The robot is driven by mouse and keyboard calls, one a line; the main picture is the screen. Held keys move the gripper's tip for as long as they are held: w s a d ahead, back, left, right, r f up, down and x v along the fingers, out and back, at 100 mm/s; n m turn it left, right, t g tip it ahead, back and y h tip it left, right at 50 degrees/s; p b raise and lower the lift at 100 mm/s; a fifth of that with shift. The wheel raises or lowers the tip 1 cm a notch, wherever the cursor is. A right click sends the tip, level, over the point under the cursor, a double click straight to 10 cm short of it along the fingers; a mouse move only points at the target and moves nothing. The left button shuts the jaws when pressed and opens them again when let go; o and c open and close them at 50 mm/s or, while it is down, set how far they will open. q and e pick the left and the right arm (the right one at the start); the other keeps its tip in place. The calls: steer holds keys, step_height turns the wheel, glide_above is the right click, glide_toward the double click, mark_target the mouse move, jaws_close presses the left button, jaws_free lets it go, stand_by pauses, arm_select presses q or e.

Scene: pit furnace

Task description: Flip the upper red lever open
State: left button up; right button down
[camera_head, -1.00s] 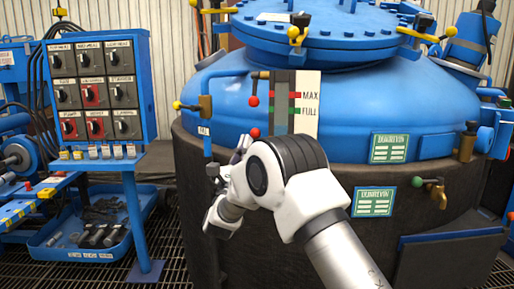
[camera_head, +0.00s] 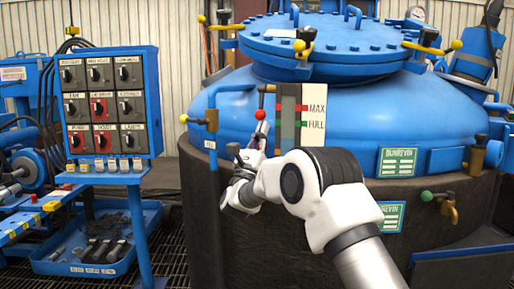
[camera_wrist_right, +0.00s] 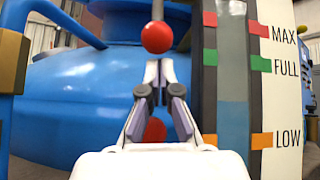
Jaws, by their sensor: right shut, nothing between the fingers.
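The upper red lever's ball (camera_head: 260,114) hangs just left of the level gauge. In the right wrist view the ball (camera_wrist_right: 157,37) is large, just above the fingertips, with its stem rising out of frame. My right gripper (camera_head: 262,128) is shut and empty, pointing up just below this ball. In the wrist view the gripper's tips (camera_wrist_right: 159,64) are close under the ball; I cannot tell whether they touch. A lower red ball (camera_wrist_right: 155,130) shows between and behind the fingers, partly hidden. My left gripper is out of view.
The level gauge (camera_wrist_right: 233,75) with MAX, FULL and LOW marks stands close on the right. The blue tank (camera_head: 400,100) lies behind. A switch panel (camera_head: 140,75) stands farther left.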

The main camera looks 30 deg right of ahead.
steer(key=shift+x, duration=0.85)
steer(key=shift+a, duration=0.1)
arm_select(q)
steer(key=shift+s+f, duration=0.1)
arm_select(e)
steer(key=shift+s+a+y, duration=0.15)
steer(key=shift+y, duration=0.25)
